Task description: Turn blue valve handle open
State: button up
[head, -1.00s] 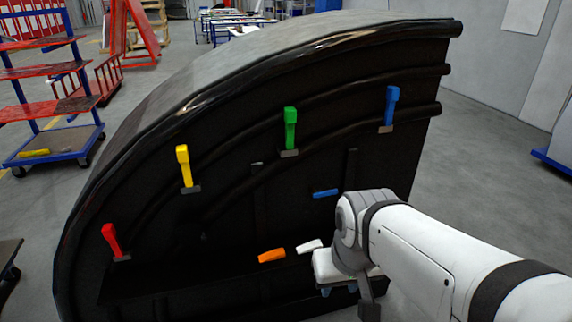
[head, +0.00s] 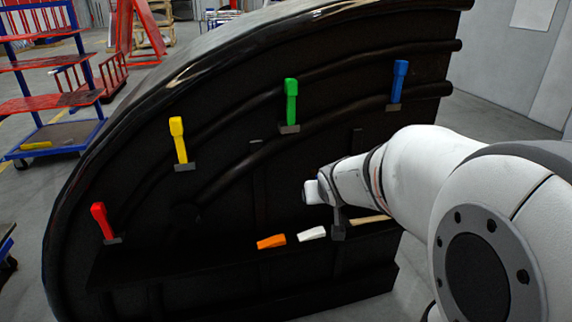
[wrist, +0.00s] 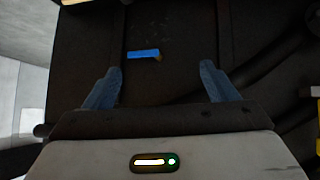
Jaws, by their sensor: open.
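A small blue handle (wrist: 144,55) lies crosswise on the dark panel in the wrist view, between my open fingers and a little beyond their tips. My gripper (wrist: 161,68) is open and empty, and shows no contact with the handle. In the head view this lower blue handle is hidden behind my arm. Another blue handle (head: 398,83) stands upright at the upper right of the black nosecone panel (head: 225,215). My gripper's fingers cannot be made out in the head view.
Upright green (head: 290,103), yellow (head: 178,140) and red (head: 102,220) handles stick out along the curved pipes. Orange (head: 271,241) and white (head: 312,233) handles sit low, left of my arm. A blue-and-red rack (head: 50,65) stands at the left.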

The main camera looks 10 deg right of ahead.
jog(key=o, duration=0.4)
jog(key=w+d+f+t+b, duration=0.1)
jog(key=w+d+f+b, duration=0.1)
jog(key=w, duration=0.2)
jog(key=w+d+f+t+b, duration=0.2)
jog(key=w+d+f, duration=0.1)
jog(key=w, duration=0.1)
jog(key=w+d+f+t+b, duration=0.2)
jog(key=w+d+f+b, duration=0.1)
jog(key=w, duration=0.1)
jog(key=shift+f, duration=0.15)
jog(key=w+d+f+t+y+b, duration=0.1)
jog(key=w, duration=0.3)
jog(key=w+d+f+n+t+y+b, duration=0.1)
jog(key=w+b, duration=0.1)
jog(key=w, duration=0.1)
jog(key=w+d+f+t+b, duration=0.1)
jog(key=w+f+b, duration=0.1)
jog(key=w, duration=0.2)
jog(key=shift+w+d+f+n+t+y, duration=0.1)
jog(key=shift+w+d+n+t+y, duration=0.1)
jog(key=shift+w+n+t+y, duration=0.15)
